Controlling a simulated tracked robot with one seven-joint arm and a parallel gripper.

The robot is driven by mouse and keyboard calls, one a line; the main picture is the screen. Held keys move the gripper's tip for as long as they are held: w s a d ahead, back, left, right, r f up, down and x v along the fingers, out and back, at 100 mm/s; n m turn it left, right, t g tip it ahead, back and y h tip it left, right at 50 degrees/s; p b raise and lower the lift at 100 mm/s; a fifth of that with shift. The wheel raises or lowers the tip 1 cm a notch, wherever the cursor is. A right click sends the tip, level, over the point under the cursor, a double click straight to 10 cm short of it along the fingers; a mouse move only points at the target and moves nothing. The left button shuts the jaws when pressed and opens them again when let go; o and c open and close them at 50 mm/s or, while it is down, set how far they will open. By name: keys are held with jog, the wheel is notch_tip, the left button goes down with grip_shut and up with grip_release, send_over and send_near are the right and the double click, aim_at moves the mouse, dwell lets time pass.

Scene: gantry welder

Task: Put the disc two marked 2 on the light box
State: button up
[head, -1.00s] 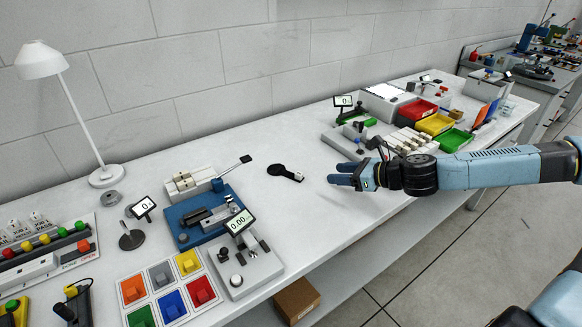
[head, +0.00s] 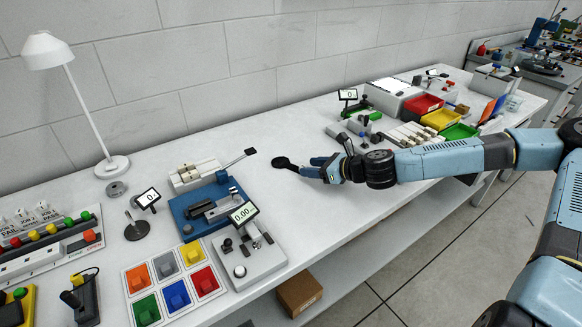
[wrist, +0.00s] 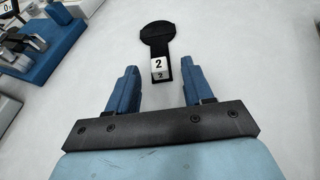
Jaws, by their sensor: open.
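Disc two (head: 283,162) is a flat black disc with a short handle, lying on the white bench. In the wrist view the disc (wrist: 157,33) lies ahead of my gripper, and its handle carries white tags marked 2 (wrist: 158,65). My gripper (head: 314,167) is open, with blue fingers low over the bench at the handle end. In the wrist view the handle's tagged end lies in line with the gap between my fingertips (wrist: 161,68), and nothing is gripped. The light box (head: 393,94), a white box with a bright top, stands at the back right.
Red (head: 421,104), yellow (head: 440,119) and green (head: 460,132) bins stand right of the light box. A grey fixture (head: 352,131) is in front of it. A blue gauge fixture (head: 207,209) is left of the disc. The bench around the disc is clear.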

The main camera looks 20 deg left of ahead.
aim_at(289, 164)
jog(key=shift+x, duration=1.4)
grip_shut()
